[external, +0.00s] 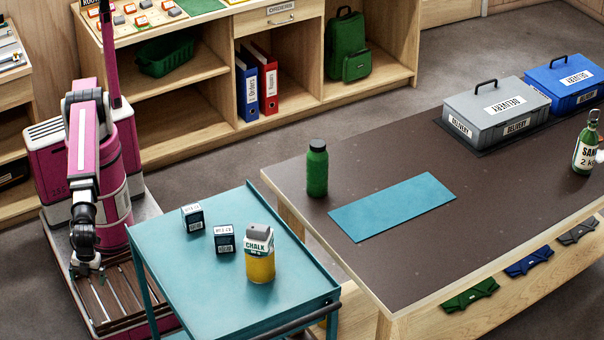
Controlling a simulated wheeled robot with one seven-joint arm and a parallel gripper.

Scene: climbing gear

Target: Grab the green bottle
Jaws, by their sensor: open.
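The green bottle (317,170) stands upright on the dark table (400,270), near its far left corner. It has a black cap. My gripper (87,268) hangs low at the left, above the slatted deck of my base. It is well apart from the bottle, with the teal cart between them. Its jaws are small in this view, open, with nothing seen between them.
The teal cart (190,300) holds a chalk bottle (260,256) and two small dark boxes (225,239) (193,218). A blue mat (392,207) lies right of the green bottle. Grey (495,115) and blue (566,85) delivery boxes and a sand bottle (585,150) stand farther right.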

